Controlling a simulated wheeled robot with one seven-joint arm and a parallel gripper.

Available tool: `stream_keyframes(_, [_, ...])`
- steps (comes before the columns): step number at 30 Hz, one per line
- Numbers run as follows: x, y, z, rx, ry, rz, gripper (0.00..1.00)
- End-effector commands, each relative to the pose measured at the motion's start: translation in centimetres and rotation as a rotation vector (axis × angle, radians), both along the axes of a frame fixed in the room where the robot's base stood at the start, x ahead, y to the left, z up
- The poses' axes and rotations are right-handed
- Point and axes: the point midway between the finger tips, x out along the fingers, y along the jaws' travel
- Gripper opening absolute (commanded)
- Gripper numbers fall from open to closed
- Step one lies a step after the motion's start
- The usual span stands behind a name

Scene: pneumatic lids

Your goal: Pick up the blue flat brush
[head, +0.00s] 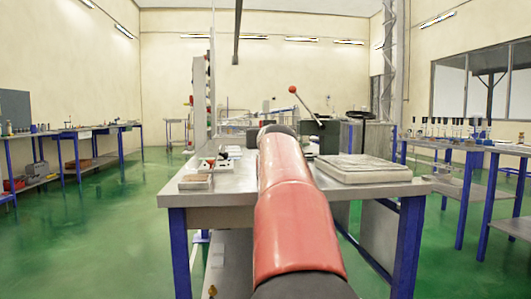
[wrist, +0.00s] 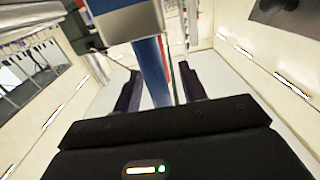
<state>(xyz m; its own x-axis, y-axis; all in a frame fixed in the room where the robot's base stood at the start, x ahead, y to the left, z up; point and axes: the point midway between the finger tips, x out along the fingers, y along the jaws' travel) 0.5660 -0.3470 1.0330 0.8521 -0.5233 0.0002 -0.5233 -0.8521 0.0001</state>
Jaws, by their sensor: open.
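The blue flat brush (wrist: 150,72) shows large in the wrist view. Its narrow blue handle reaches down in the picture from a wide silver metal part at the top left. My gripper (wrist: 161,84) is open, one dark finger on each side of the handle. A gap shows on both sides of the handle, wider on the right, so I see no finger touching it. The bristle end is out of the picture. In the head view, my red arm covers the middle of the table, and neither brush nor gripper can be made out.
A metal table (head: 232,188) with blue legs stands in front of me. It bears a flat pale slab (head: 362,168) on the right and a small box (head: 196,181) on the left. A red-knobbed lever (head: 292,89) rises behind my arm. Workbenches line both sides, with green floor between.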

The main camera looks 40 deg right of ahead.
Motion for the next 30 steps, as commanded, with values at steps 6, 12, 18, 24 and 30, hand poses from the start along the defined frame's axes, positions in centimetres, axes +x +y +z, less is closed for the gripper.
stream_keyframes(6, [0.26,-0.11,-0.02,0.000,0.000,0.001,0.42])
stream_keyframes(12, [0.24,-0.09,-0.02,0.000,0.000,0.001,0.21])
stream_keyframes(18, [0.23,-0.08,-0.02,0.000,0.000,0.001,0.00])
stream_keyframes(24, [0.22,-0.08,0.00,0.000,0.000,0.001,0.00])
stream_keyframes(30, [0.14,-0.02,0.77,0.000,0.000,0.002,0.00])
